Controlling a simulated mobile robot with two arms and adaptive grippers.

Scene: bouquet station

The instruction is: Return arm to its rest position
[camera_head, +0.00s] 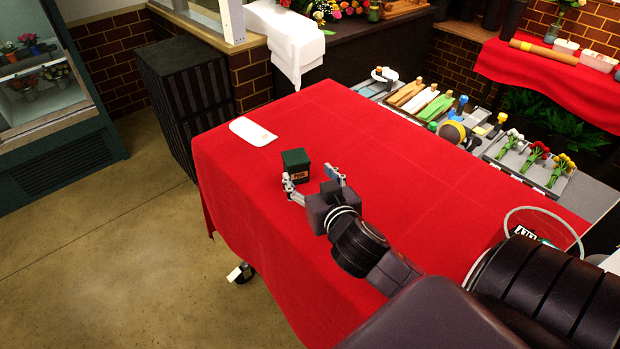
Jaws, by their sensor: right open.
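My right gripper (313,183) is over the red-covered table (390,170), at the near-left part of its top. Its fingers are spread apart and nothing shows between them. A small dark green box (296,160) with an orange label stands on the cloth just beyond the fingertips. One finger overlaps the box's lower left edge in the picture, and I cannot tell whether they touch. My right arm reaches in from the lower right. My left gripper does not show.
A white card (252,130) lies near the table's far left corner. A tray (525,162) of flowers and several tools stand beyond the far edge. A clear round-rimmed item (545,222) is at the right, partly behind my arm. The middle of the cloth is clear.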

